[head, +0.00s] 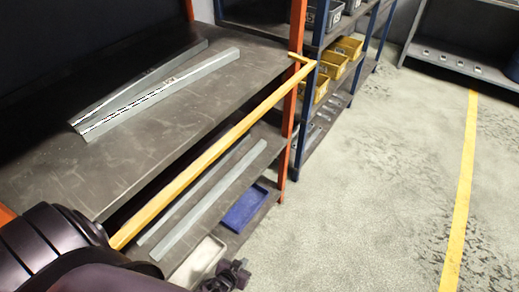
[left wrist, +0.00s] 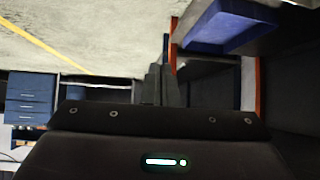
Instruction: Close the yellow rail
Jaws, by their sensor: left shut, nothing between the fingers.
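The yellow rail (head: 210,152) runs along the front of the upper shelf board in the head view. Its far end, with a short bent piece, is at the orange upright on the right. Its near end goes behind my dark arm at the lower left. My left gripper (head: 236,271) is low at the bottom of the head view, in front of the lower shelf and apart from the rail. In the left wrist view its fingers (left wrist: 160,84) are together and empty. The rail does not show there. My right gripper is not in view.
Grey metal bars (head: 165,90) lie on the upper shelf board (head: 60,165). Below are more bars (head: 212,213), a blue tray (head: 244,207) and a pale tray (head: 199,262). The floor (head: 380,190) to the right is clear.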

